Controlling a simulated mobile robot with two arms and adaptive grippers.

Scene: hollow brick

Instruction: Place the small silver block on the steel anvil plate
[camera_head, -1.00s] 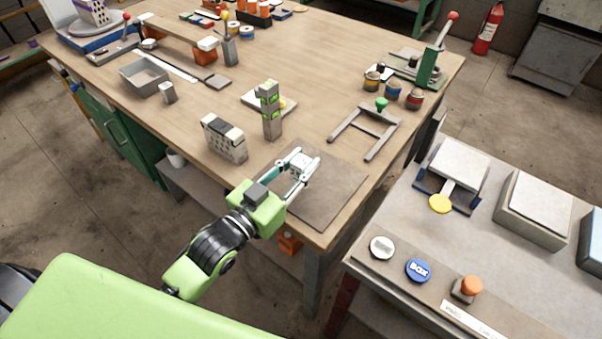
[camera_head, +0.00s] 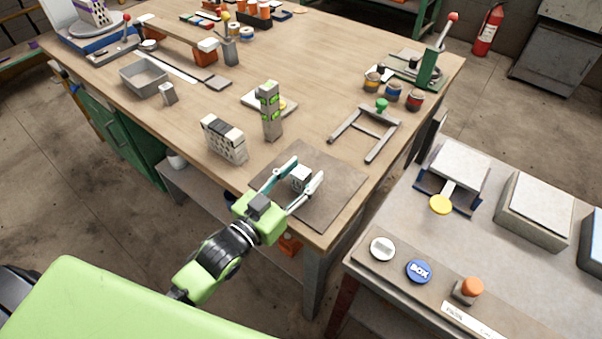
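The small silver block (camera_head: 301,176) sits on the grey steel anvil plate (camera_head: 335,187), near its upper left part. The plate lies flat at the near corner of the wooden workbench. My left gripper (camera_head: 304,174) is open, its two fingers spread on either side of the block with gaps showing. The block appears to rest on the plate; its underside is hidden from this view. My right gripper is not in view.
A perforated brick (camera_head: 224,139) and an upright grey block with green marks (camera_head: 270,111) stand left of and behind the plate. A metal frame with a green knob (camera_head: 366,130) lies behind it. A second table (camera_head: 408,237) stands at the right.

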